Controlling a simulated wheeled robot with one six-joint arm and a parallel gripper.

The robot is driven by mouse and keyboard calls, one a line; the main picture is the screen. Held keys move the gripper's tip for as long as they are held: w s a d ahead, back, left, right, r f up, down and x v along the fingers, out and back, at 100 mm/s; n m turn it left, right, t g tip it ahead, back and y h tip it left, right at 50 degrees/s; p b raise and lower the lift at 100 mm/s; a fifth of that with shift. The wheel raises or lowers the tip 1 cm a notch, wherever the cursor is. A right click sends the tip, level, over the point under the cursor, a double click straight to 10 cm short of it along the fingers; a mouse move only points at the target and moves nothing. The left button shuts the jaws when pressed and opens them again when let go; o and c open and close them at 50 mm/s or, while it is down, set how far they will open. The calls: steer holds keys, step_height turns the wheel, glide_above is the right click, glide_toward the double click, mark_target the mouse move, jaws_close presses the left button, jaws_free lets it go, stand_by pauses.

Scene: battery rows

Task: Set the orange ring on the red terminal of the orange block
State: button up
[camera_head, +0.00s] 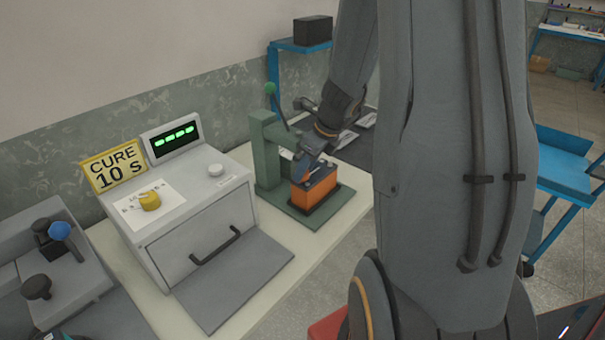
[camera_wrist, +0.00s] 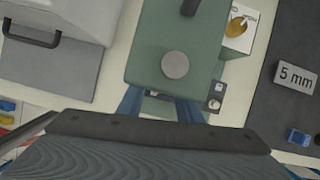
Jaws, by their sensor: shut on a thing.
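The orange block (camera_head: 316,187) has a dark top and sits on the green base of a press-like stand (camera_head: 266,150). My gripper (camera_head: 303,165) is low at the block's top, in front of the stand's upright. In the wrist view its two blue fingers (camera_wrist: 160,104) reach down past the stand's green head. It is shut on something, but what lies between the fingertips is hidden. I cannot make out the orange ring in either view. A small terminal-like round part (camera_wrist: 215,104) shows right of the fingers. I cannot make out the red terminal.
Left of the stand is a grey box (camera_head: 205,200) with a yellow knob, a handle and a CURE 10 S sign (camera_head: 115,167). A grey plate (camera_head: 235,282) lies in front of it. A dark mat with labels, one reading 5 mm (camera_wrist: 296,77), lies on the stand's other side.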

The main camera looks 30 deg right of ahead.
steer(key=shift+w+a+f, duration=0.2)
steer(key=shift+w+f, duration=0.05)
steer(key=shift+f, duration=0.3)
jaws_close()
steer(key=o, duration=1.1)
jaws_free()
steer(key=shift+r, duration=0.2)
steer(key=v, duration=1.1)
steer(key=shift+s+d+r, duration=0.1)
steer(key=shift+d+r, duration=0.05)
steer(key=shift+r, duration=0.2)
steer(key=shift+s, duration=0.1)
